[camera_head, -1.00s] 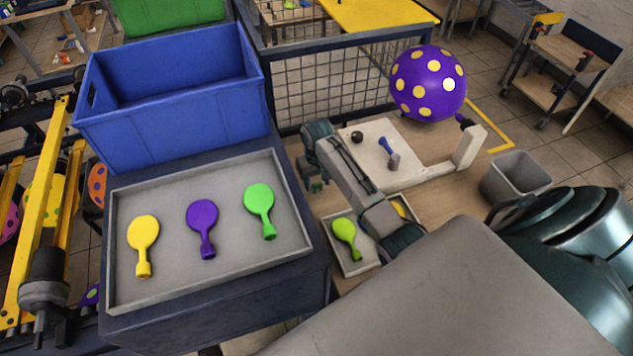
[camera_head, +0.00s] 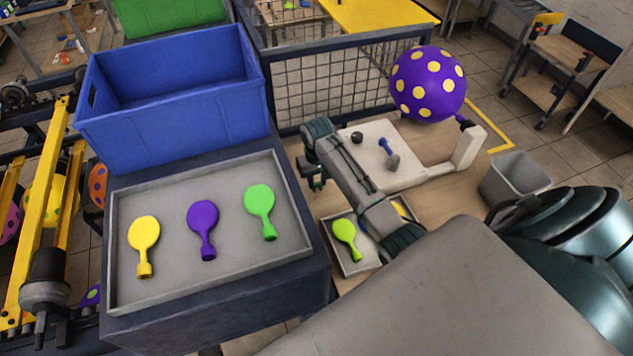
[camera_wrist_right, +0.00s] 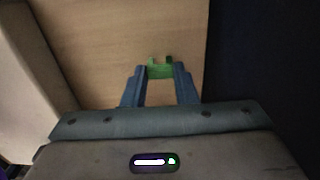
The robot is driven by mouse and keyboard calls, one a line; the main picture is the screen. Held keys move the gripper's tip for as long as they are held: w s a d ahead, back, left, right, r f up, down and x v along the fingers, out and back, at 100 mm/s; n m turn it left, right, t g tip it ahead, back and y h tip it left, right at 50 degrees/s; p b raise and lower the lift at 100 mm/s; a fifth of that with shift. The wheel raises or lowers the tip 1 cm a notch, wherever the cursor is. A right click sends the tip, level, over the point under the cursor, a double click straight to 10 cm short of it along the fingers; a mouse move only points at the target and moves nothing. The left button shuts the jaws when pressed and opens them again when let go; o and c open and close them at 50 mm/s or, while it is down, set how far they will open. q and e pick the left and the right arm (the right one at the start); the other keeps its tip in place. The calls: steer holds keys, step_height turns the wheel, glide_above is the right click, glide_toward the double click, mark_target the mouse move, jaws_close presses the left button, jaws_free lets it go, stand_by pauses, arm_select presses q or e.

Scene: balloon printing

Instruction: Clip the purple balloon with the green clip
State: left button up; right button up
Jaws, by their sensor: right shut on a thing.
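The purple balloon (camera_head: 428,84) with yellow dots is inflated and sits at the back right, its neck at the upright post of a white machine (camera_head: 468,147). My right gripper (camera_head: 314,178) is over the gap between the dark cabinet and the wooden table, apart from the balloon. In the right wrist view, my right gripper (camera_wrist_right: 160,72) is shut on the green clip (camera_wrist_right: 161,69), held between the fingertips. The clip is hardly visible in the head view. My left gripper is not in view.
A grey tray (camera_head: 120,285) with yellow, purple and green flat balloons lies on the cabinet, before a blue crate (camera_head: 175,120). A small tray (camera_head: 355,266) with a lime balloon is under my right arm. A grey bin (camera_head: 515,180) stands at the right.

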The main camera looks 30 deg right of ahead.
mark_target(317, 183)
steer(key=shift+r+p, duration=0.4)
steer(key=shift+r, duration=0.55)
step_height(317, 183, up, 7)
steer(key=shift+r, duration=0.2)
stand_by(0.4)
